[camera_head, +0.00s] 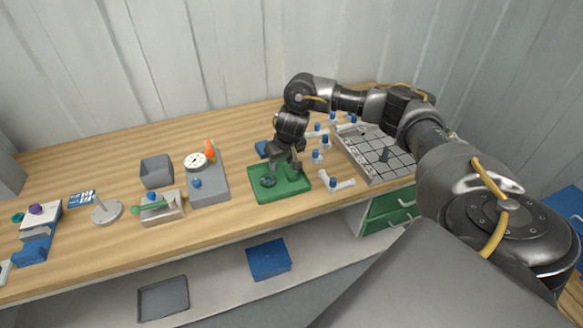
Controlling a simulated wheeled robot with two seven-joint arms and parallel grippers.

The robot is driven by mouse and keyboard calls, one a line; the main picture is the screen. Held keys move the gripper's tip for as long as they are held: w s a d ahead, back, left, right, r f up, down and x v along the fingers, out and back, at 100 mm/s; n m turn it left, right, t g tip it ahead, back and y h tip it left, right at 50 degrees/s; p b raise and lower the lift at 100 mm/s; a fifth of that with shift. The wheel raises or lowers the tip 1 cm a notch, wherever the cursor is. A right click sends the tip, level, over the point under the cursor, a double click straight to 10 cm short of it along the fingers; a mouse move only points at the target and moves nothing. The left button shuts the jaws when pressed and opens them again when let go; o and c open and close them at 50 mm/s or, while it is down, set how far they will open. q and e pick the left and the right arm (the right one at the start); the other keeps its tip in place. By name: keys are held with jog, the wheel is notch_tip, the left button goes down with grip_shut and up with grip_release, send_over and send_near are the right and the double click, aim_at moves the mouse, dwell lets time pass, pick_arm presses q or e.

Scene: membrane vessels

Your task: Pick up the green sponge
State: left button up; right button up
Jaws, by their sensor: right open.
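A flat green slab or tray (290,190) lies on the wooden bench near its front edge. A small dark green-teal item (268,182) sits on its left part; I cannot tell whether this or the slab is the sponge. My right gripper (282,174) points down over the slab, beside the small item, and is open. It hides part of the slab's back, and whether it touches anything is unclear. My left gripper is not in view.
A grey gauge block (209,188), an open grey box (156,170) and a round-based stand (107,211) stand left. The bench (232,215) is clear just left of the slab.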

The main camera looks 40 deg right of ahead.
jog(key=m, duration=0.2)
send_near(292, 171)
jog(key=w+f+b, duration=0.1)
jog(key=f+b, duration=0.1)
jog(key=shift+w+a+f+g+h, duration=0.1)
jog(key=shift+w+f+g+h, duration=0.2)
jog(key=shift+w+g, duration=0.1)
jog(key=shift+w+f, duration=0.2)
jog(key=shift+f, duration=0.1)
jog(key=b+x, duration=0.2)
jog(key=x, duration=0.2)
jog(key=shift+f+b, duration=0.25)
jog(key=shift+b, duration=0.1)
jog(key=shift+w+f, duration=0.15)
jog(key=shift+f, duration=0.2)
jog(key=shift+r, duration=0.1)
jog(key=c, duration=0.6)
